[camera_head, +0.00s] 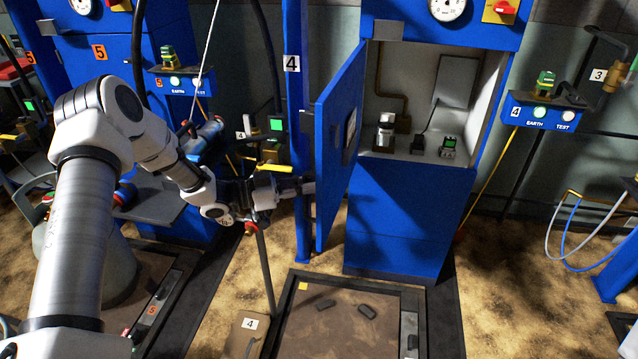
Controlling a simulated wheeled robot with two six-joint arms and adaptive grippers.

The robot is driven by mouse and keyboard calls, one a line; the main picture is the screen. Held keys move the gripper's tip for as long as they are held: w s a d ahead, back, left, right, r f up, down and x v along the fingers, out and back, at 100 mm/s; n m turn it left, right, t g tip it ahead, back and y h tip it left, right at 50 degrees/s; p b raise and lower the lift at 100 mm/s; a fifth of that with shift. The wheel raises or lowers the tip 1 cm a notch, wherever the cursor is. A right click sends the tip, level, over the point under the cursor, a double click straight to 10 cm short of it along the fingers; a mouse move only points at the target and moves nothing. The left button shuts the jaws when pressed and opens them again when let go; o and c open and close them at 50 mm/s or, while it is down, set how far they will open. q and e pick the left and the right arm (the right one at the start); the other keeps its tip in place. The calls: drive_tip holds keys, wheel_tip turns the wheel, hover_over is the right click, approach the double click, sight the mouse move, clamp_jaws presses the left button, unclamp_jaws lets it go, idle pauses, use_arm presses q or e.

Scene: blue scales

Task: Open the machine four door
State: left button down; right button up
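The machine four door (339,150) is a blue panel standing swung out at the left of the blue machine four cabinet (405,215). The cabinet's pale interior (452,75) is exposed. My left gripper (308,187) is at the outer left side of the door, its fingertips at or very near the lower part of the free edge. I cannot tell whether it touches the door, or whether its fingers are open or shut. My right gripper is not in view.
Several small devices (449,146) stand on the cabinet's floor. A blue post with a "4" plate (291,64) rises left of the door. A framed floor platform (345,325) lies in front. The blue EARTH/TEST box (543,112) is at right, with cables and hoses beyond.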

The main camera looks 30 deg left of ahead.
use_arm(q)
drive_tip(key=shift+s+a+f+p, duration=0.15)
drive_tip(key=shift+a+p, duration=0.15)
drive_tip(key=shift+a, duration=0.95)
drive_tip(key=c, duration=1.2)
unclamp_jaws()
drive_tip(key=shift+a, duration=0.1)
drive_tip(key=v, duration=1.2)
